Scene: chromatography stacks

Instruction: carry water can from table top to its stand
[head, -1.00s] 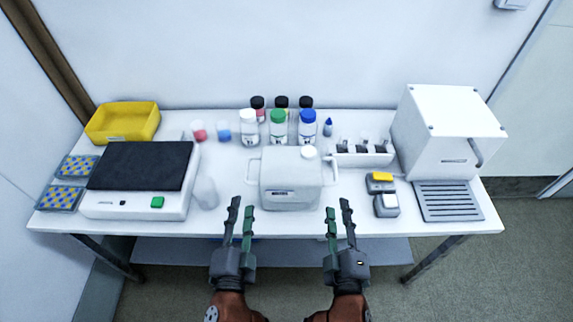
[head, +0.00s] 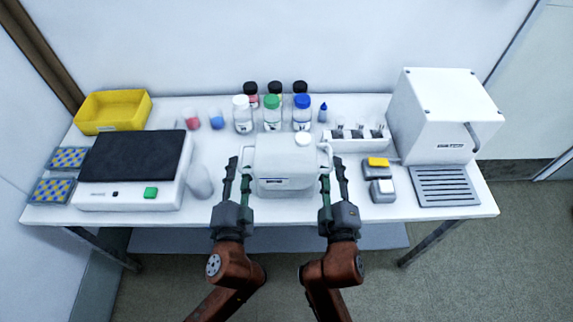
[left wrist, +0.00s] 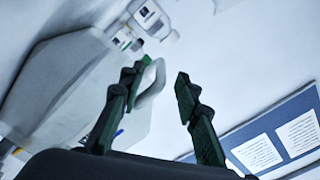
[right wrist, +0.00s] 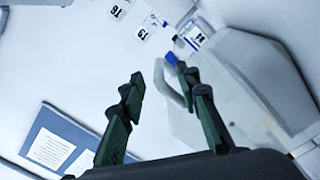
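The water can (head: 286,165) is a white box-like can with a white cap and a loop handle on each side. It stands upright on the white table (head: 225,222), at the front middle. My left gripper (head: 238,164) is open at the can's left handle, which shows between the spread fingers in the left wrist view (left wrist: 150,90). My right gripper (head: 332,165) is open at the right handle, which shows between its fingers in the right wrist view (right wrist: 174,88). Neither gripper is closed on a handle. I cannot tell which thing is the can's stand.
Several capped bottles (head: 272,113) stand behind the can. A black-topped device (head: 136,160) and a pale bottle (head: 200,181) are to the left. A vial rack (head: 356,145), small boxes (head: 382,190) and a white machine (head: 440,115) are to the right. A shelf (head: 270,240) lies below.

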